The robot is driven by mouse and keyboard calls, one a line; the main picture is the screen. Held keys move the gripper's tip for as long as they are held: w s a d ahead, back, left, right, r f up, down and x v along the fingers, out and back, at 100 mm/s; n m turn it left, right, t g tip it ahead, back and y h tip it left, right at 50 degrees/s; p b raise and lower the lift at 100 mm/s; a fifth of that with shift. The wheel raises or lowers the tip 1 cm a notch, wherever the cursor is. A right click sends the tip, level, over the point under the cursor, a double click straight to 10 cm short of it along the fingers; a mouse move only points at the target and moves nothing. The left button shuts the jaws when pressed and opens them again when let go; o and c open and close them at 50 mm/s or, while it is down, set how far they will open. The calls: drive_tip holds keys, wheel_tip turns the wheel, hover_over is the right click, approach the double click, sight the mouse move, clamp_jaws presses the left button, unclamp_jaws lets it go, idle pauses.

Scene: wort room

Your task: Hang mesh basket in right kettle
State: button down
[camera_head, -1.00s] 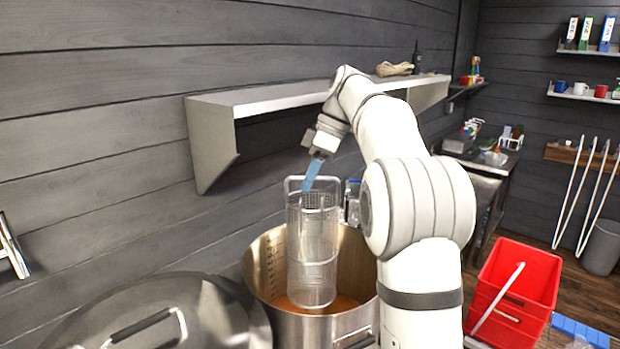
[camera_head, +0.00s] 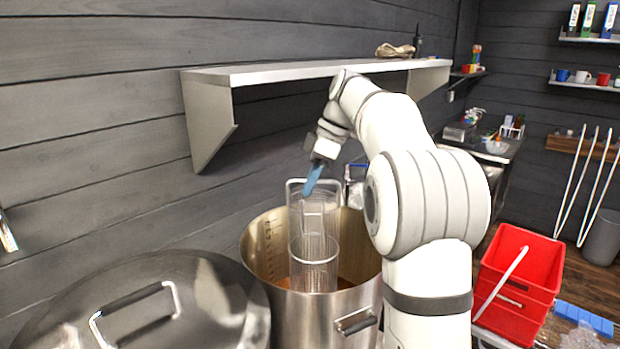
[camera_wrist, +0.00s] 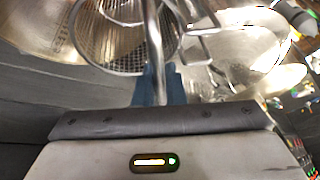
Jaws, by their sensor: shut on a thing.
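The mesh basket (camera_head: 314,266) is a clear-looking wire cylinder with a tall wire handle. It is upright in the head view, its lower part inside the mouth of the open steel kettle (camera_head: 318,322). My gripper (camera_head: 312,182), with blue fingers, is shut on the handle, above the kettle rim. In the wrist view the blue fingers (camera_wrist: 158,86) grip the handle bar, and the round mesh (camera_wrist: 112,42) shows beyond. I cannot tell whether the basket touches the kettle rim. Brownish liquid shows in the kettle around the basket.
A lidded kettle (camera_head: 222,300) stands close on the left. A wall shelf (camera_head: 270,74) runs just behind and above my gripper. A red crate (camera_head: 520,282) is on the right. A sink bench (camera_head: 490,150) is farther back.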

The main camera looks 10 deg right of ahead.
wheel_tip(320, 180, down, 14)
drive_tip(key=b, duration=1)
drive_tip(key=shift+f, duration=0.55)
drive_tip(key=shift+f+b, duration=0.5)
drive_tip(key=shift+f, duration=0.15)
idle(0.6)
drive_tip(key=shift+f+b, duration=1.45)
drive_tip(key=shift+f, duration=0.85)
drive_tip(key=shift+f+b, duration=0.95)
drive_tip(key=shift+f, duration=0.45)
drive_tip(key=c, duration=0.9)
unclamp_jaws()
drive_tip(key=shift+w+f, duration=0.1)
drive_tip(key=shift+c, duration=0.2)
drive_tip(key=shift+c, duration=0.3)
